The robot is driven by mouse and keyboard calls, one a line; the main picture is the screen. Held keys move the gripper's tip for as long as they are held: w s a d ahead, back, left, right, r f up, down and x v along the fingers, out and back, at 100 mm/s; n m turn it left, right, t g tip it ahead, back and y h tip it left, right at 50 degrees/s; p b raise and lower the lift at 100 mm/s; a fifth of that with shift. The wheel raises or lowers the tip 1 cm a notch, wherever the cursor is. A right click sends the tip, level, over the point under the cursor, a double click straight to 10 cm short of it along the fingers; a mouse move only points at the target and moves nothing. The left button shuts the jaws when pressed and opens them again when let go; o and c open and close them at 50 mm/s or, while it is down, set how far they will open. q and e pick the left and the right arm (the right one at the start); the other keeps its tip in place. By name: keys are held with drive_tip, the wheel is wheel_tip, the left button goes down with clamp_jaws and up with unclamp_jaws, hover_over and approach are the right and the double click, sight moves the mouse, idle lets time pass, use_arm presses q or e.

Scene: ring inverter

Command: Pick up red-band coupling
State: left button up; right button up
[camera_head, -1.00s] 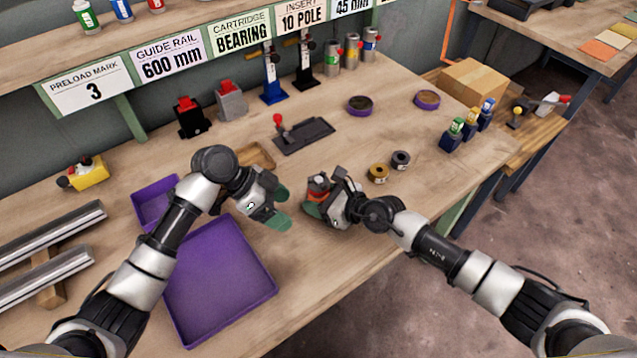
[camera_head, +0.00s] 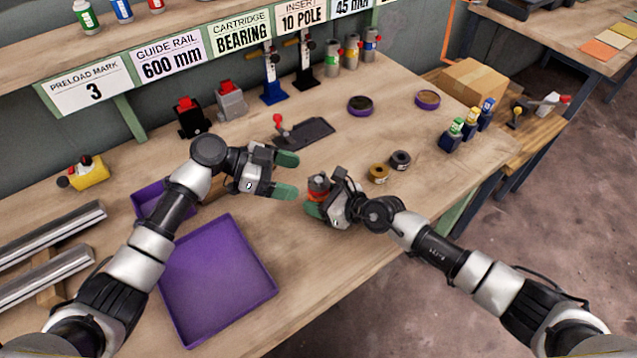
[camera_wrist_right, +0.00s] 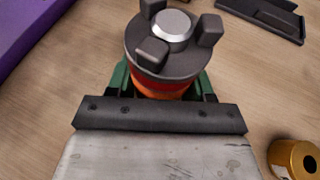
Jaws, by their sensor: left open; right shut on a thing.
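The coupling (camera_head: 319,184) is a dark grey hub with a red-orange band around its lower part. In the right wrist view the coupling (camera_wrist_right: 166,62) shows its top, with three blocky lugs around a silver centre. My right gripper (camera_head: 318,197) is shut on it, with green fingers on both sides of the band, as the right wrist view shows. I cannot tell whether its base touches the bench. My left gripper (camera_head: 286,174) is open and empty, just left of the coupling, its green fingertips pointing towards it.
A purple tray (camera_head: 262,262) lies at the front left, with a smaller purple tray (camera_head: 143,194) behind it. A brass ring part (camera_head: 379,174) and a dark ring (camera_head: 400,160) sit right of my right gripper. A dark plate (camera_head: 310,133) lies behind.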

sight(311, 179)
use_arm(q)
drive_tip(key=x, duration=0.5)
drive_tip(key=shift+d, duration=0.15)
drive_tip(key=c, duration=1.1)
